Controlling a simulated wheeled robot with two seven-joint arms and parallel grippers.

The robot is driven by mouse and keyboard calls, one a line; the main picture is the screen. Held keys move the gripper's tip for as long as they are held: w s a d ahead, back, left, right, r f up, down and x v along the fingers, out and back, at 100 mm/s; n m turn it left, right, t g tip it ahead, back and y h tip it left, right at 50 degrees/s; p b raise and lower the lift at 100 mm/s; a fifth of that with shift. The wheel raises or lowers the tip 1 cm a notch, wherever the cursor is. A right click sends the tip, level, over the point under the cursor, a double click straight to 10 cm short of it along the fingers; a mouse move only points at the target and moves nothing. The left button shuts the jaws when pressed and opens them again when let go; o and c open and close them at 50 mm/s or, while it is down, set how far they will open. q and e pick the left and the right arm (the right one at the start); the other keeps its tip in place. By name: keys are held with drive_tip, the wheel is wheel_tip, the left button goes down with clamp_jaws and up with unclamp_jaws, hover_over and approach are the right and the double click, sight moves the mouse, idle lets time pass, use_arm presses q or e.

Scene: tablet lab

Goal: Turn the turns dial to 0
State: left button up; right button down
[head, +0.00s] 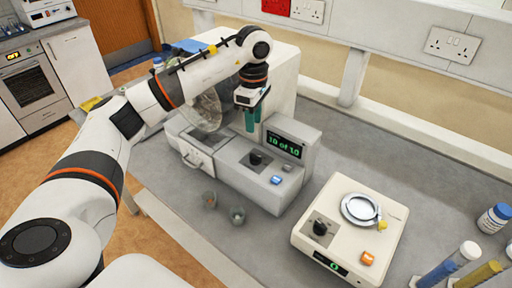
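The grey drum tester has a black dial (255,157) on its top panel, which I take as the turns dial. Its setting mark is too small to read. The tester's display (284,144) reads "10 of 10" in green. My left gripper (254,122) hangs above and behind the dial, fingers pointing down, near the clear drum (203,112). Its two teal fingers look apart, with nothing between them. It does not touch the dial. My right gripper is not in view.
A blue button (276,180) sits beside the dial. A cream device (350,254) with another black dial (320,227) and a round dish (360,209) stands at right. Two small cups (238,215) stand in front of the tester. A white bottle (494,218) stands at far right.

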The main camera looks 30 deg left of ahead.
sight(254, 155)
use_arm(q)
wheel_tip(254, 155, down, 10)
drive_tip(key=p, duration=0.2)
drive_tip(key=shift+d+p, duration=0.1)
drive_tip(key=shift+p, duration=0.3)
drive_tip(key=shift+f, duration=0.6)
clamp_jaws()
